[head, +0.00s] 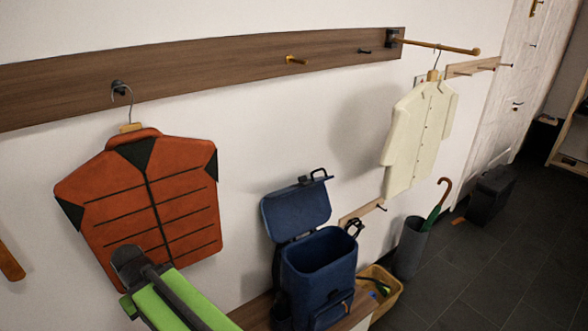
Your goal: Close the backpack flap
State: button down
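The blue backpack (318,283) stands upright on a wooden bench against the wall. Its main compartment is open at the top, and its inside shows dark blue. A green and black part of my arm shows at the lower left, apart from the backpack. No gripper fingers can be made out.
An orange jacket (150,205) hangs left of the backpack, above my arm. A cream shirt (420,135) hangs at the right. A tan bin (385,292) and a grey umbrella stand (411,248) stand right of the bench (258,310). The dark floor is clear at the lower right.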

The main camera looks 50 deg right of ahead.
aim_at(289, 212)
jog(key=u, duration=0.15)
jog(key=k, duration=0.95)
jog(key=z, duration=0.5)
jog(key=i, duration=0.5)
jog(key=u, duration=0.05)
